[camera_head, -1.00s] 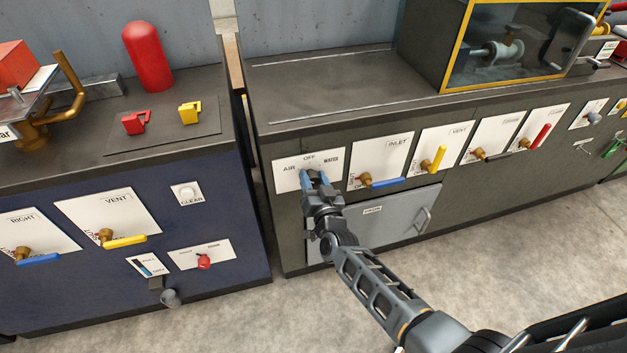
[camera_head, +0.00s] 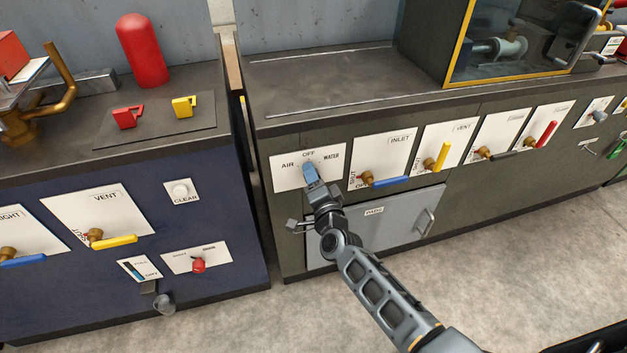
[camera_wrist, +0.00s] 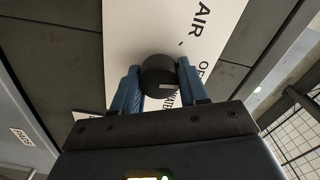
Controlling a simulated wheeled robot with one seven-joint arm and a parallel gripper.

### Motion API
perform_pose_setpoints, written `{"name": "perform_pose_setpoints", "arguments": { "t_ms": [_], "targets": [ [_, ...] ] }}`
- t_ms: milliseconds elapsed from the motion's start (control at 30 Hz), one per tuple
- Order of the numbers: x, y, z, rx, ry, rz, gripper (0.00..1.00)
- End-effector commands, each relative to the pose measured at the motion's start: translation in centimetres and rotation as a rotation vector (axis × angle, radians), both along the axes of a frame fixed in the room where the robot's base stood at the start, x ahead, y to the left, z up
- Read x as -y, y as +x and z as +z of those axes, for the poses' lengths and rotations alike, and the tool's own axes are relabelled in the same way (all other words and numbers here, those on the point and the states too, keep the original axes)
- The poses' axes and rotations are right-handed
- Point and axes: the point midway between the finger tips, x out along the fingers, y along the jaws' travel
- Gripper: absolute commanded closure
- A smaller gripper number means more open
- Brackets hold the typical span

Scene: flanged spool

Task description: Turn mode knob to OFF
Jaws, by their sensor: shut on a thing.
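The mode plate (camera_head: 285,178) is a white panel on the front of the dark cabinet. It reads AIR at left, OFF at top and WATER at right. My gripper (camera_head: 310,169) is at the plate just under OFF, its blue fingers hiding the knob in the head view. In the wrist view the round black knob (camera_wrist: 158,72) sits between the two fingers of my gripper (camera_wrist: 158,84), which are shut on it. A small pale mark on the knob is at its lower right, on the side of OFF and WATER; its exact setting cannot be told.
Right of the plate is the INLET panel (camera_head: 381,158) with a blue lever (camera_head: 391,182) close to my wrist. Below is a grey drawer (camera_head: 400,225) with a handle. A blue cabinet (camera_head: 95,275) stands to the left. Open floor lies in front.

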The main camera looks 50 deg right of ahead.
Motion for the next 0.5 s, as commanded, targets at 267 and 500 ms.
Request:
{"name": "perform_pose_setpoints", "arguments": {
  "t_ms": [267,500],
  "targets": [
    [0.23,-0.1,-0.02,0.065,0.093,-0.005,0.87],
    [0.29,-0.12,0.02,0.084,0.12,-0.006,0.87]
  ]
}}
